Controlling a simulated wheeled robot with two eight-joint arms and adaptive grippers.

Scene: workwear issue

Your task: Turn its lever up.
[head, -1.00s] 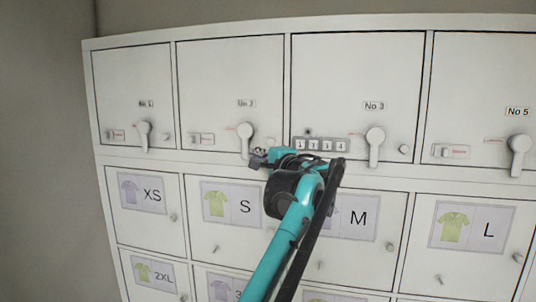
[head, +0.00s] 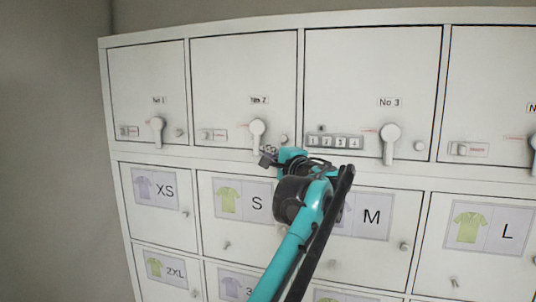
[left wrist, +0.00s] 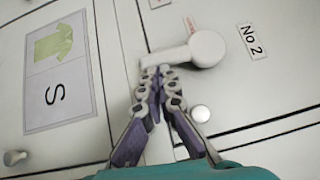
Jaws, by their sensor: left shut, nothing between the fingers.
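The No 2 door's white lever (head: 257,134) hangs down from its round hub. In the left wrist view the lever (left wrist: 205,49) shows its hub, with its arm reaching left just beyond my fingertips. My left gripper (head: 268,156) is beside the lever's lower end, at its right in the head view. In the left wrist view the gripper (left wrist: 162,72) is shut and empty, its fingertips close to the lever's arm; I cannot tell whether they touch. The levers of No 1 (head: 157,132) and No 3 (head: 389,145) also point down. My right gripper is out of view.
A round knob (left wrist: 200,113) is close to my left fingers. A number-dial strip (head: 335,142) is on the No 3 door, right of my gripper. Below are doors with shirt labels, such as the S label (head: 242,200). All doors in view look shut.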

